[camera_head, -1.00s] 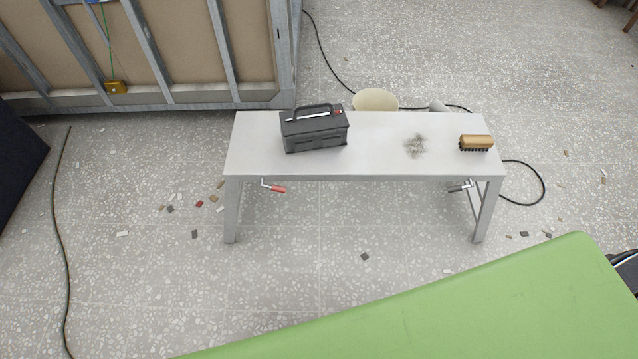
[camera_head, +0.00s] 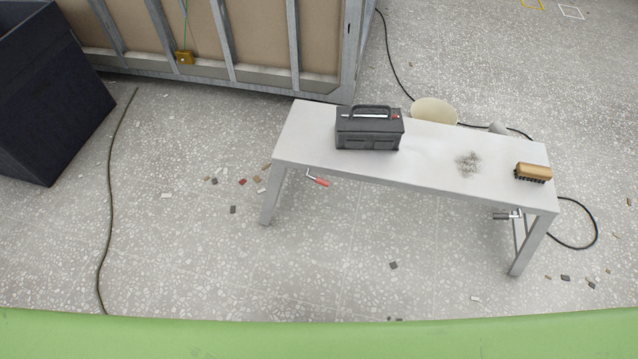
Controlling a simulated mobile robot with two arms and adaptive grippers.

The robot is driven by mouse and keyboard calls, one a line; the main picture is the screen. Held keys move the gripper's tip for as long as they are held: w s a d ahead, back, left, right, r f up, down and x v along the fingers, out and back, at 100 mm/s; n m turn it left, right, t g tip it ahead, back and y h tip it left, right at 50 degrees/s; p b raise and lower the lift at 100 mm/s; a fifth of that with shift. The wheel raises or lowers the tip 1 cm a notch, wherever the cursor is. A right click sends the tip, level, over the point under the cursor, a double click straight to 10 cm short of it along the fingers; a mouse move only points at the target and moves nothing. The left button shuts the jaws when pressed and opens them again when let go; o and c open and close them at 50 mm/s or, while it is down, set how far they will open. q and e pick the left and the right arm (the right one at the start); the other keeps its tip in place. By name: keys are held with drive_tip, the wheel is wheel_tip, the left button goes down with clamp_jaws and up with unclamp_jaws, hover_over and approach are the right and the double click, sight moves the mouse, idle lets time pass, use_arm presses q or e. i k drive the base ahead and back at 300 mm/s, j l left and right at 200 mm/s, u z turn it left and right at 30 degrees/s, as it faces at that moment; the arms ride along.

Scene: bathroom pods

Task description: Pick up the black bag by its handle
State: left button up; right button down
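The black bag (camera_head: 368,133) is a dark, boxy bag standing upright on the left part of a white bench (camera_head: 430,165). Its handle (camera_head: 371,108) arches over the top, and a thin light tool with a red end lies along the top under it. Neither of my grippers shows in the head view, so nothing is seen touching the bag.
A wooden brush (camera_head: 533,171) and a patch of grey dust (camera_head: 468,162) are on the bench. A cream bucket (camera_head: 434,111) stands behind it. A metal-framed wall panel (camera_head: 210,45), a dark bin (camera_head: 50,95), cables (camera_head: 113,190) and floor debris surround it. My green body edge crosses the bottom.

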sight(358, 126)
drive_tip(key=i+l+u, duration=0.4)
drive_tip(key=l, duration=0.3)
drive_tip(key=i+l+u, duration=0.2)
drive_tip(key=l, duration=0.2)
